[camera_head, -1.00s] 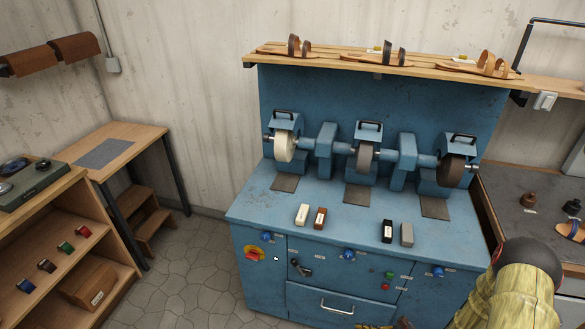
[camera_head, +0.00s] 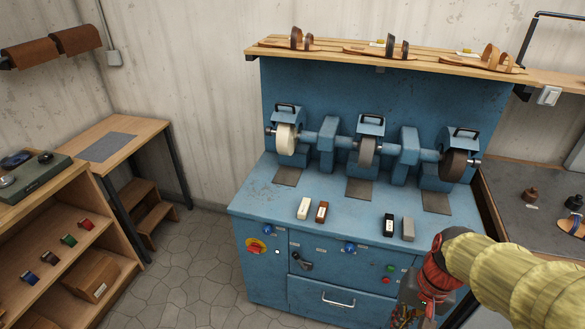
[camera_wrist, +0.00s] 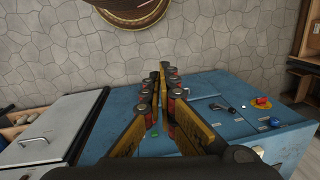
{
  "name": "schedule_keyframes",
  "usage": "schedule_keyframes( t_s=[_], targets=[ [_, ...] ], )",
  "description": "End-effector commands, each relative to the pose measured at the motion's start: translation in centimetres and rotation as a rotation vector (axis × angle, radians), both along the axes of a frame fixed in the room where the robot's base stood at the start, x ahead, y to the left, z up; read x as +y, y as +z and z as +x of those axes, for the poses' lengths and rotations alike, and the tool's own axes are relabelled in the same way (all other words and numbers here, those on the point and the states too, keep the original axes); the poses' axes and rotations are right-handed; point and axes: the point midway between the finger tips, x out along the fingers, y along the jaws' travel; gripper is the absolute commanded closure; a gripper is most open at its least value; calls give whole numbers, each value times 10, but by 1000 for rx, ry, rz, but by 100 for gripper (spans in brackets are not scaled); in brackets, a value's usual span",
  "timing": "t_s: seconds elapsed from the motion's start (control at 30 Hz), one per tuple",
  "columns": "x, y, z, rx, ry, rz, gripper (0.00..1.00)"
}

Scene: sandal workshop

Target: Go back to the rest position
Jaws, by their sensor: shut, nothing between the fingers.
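My gripper (camera_wrist: 159,75) is shut and empty in the wrist view, its two yellow-and-black fingers meeting at the tips. In the head view my gripper (camera_head: 403,316) is partly cut off by the bottom edge, in front of the lower right front of the blue grinding bench (camera_head: 262,203). My arm comes in from the right edge and bends down there. The bench front also shows in the wrist view (camera_wrist: 205,92), beyond the fingers.
Three wheels, white (camera_head: 287,139), grey (camera_head: 366,152) and dark brown (camera_head: 453,163), stand on the bench. Several small blocks lie before them. Sandals rest on the shelf (camera_head: 350,52) above. A wooden rack (camera_head: 92,200) stands left. Tiled floor (camera_head: 190,255) is open between.

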Motion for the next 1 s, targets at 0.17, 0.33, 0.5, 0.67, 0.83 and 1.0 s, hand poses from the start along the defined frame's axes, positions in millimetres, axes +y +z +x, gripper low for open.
schedule_keyframes(
  t_s=[0.17,0.33,0.5,0.67,0.83,1.0],
  targets=[
    [4,54,-10,-174,158,-141,100],
    [20,102,-18,-343,250,-208,100],
    [38,140,-21,-478,303,-221,100],
    [48,148,-24,-513,337,-216,100],
    [49,148,-23,-512,339,-216,100],
    [49,148,-23,-512,339,-216,100]
  ],
)
